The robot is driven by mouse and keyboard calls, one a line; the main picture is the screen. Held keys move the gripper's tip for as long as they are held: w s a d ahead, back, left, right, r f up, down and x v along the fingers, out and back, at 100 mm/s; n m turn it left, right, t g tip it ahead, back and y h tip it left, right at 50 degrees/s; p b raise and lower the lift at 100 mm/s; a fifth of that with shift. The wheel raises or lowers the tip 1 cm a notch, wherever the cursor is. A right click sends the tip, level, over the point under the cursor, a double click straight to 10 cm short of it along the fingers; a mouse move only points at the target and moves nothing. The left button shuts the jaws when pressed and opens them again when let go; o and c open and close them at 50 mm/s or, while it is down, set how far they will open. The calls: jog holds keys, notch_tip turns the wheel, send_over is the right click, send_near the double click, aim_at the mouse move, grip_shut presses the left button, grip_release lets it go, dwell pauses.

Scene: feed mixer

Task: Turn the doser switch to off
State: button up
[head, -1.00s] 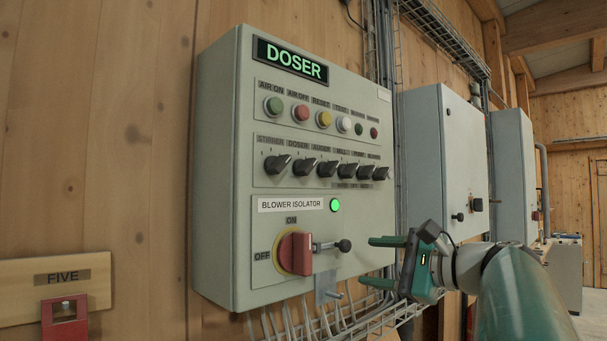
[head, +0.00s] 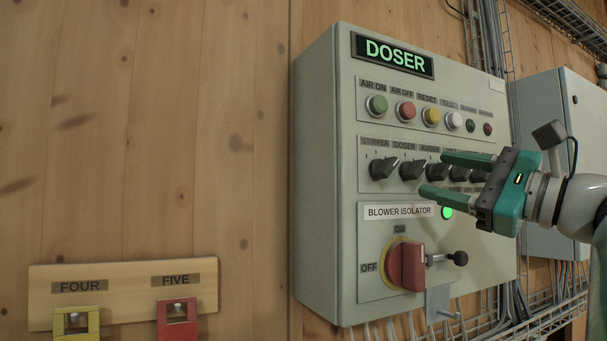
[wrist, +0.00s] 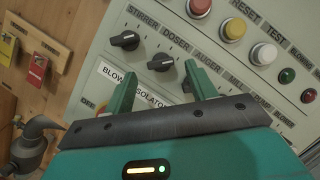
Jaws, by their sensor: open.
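The doser switch (head: 413,169) is a black rotary knob, second from the left in the switch row, under the label DOSER. It also shows in the wrist view (wrist: 160,62), ahead of and between my two fingers. My gripper (head: 432,177) is open and empty in front of the switch row, its fingers pointing left toward the panel. In the wrist view my gripper (wrist: 163,80) has its green fingers apart. The fingers look apart from the knob, though the exact gap is hard to tell. The knob's pointer is tilted; its position marks are too small to read.
The stirrer switch (head: 383,168) sits left of it, and the auger switch (head: 438,170) right of it, partly behind my finger. Coloured push buttons (head: 405,111) are above. The red blower isolator handle (head: 407,266) juts out below. Tagged locks (head: 177,318) hang on the left wall.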

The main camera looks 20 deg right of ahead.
aim_at(423, 172)
jog(key=x, duration=0.4)
jog(key=shift+w+d+f, duration=0.1)
jog(key=shift+d, duration=0.05)
jog(key=shift+c, duration=0.3)
jog(key=c, duration=0.9)
jog(key=shift+n, duration=0.4)
jog(key=n+g+y, duration=0.1)
jog(key=n+g, duration=0.1)
jog(key=n, duration=0.2)
jog(key=shift+d+n, duration=0.1)
jog(key=shift+n, duration=0.2)
jog(key=n+g, duration=0.1)
jog(key=n, duration=0.3)
jog(key=shift+g, duration=0.3)
